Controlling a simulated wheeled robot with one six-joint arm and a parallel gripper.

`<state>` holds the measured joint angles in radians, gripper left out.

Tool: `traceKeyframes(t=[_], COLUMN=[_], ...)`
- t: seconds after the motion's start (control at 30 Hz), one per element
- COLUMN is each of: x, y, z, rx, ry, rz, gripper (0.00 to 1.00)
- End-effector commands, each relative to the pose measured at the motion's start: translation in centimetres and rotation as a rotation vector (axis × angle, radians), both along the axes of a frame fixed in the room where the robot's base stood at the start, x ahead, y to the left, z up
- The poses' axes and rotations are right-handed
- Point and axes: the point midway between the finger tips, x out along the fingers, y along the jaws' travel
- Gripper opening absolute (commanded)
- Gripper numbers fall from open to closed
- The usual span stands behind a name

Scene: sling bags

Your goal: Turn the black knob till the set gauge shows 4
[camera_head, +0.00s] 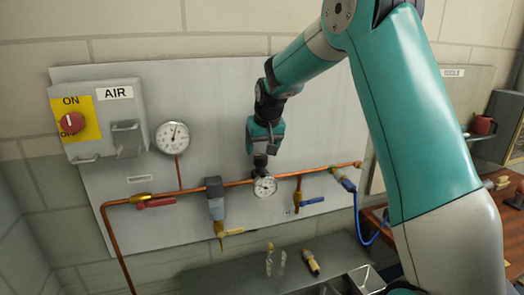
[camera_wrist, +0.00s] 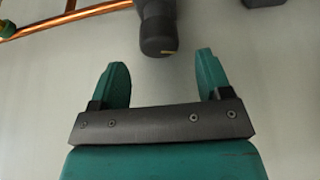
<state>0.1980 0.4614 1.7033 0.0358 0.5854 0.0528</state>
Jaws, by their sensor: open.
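The black knob (camera_head: 260,160) stands on top of the regulator on the copper pipe, just above the small round set gauge (camera_head: 265,187). The gauge's face is too small to read. My gripper (camera_head: 264,150) is just above the knob in the head view. In the wrist view, my gripper (camera_wrist: 161,60) is open with nothing between its teal fingers. The knob (camera_wrist: 158,25) shows ahead of the gap, its near end about level with the fingertips and a small pale mark on that end. I cannot tell whether they touch.
A larger gauge (camera_head: 172,137) and an AIR switch box (camera_head: 97,120) with a red knob are on the panel at left. A filter (camera_head: 215,204), a red-handled valve (camera_head: 155,202) and a blue-handled valve (camera_head: 313,201) sit along the pipe. A grey shelf (camera_head: 215,281) is below.

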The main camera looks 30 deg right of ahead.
Motion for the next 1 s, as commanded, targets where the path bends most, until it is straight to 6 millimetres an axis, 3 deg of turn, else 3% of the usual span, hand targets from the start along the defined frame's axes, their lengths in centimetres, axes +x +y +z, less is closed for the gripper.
traceKeyframes(t=[0.3,0.63,0.67,0.87,1.0], x=[1.5,1.7,1.7,1.7,1.7], y=[-0.5,-0.6,-0.5,-0.6,-0.5], z=[-3.8,-4.3,-4.3,-4.3,-4.3], rx=[0.001,-0.001,-0.001,0.000,-0.001], ry=[0.001,-0.001,-0.001,-0.001,-0.001], rz=[-0.001,-0.001,-0.001,-0.002,-0.017], gripper=[0.71,0.71,0.69,0.23,0.22])
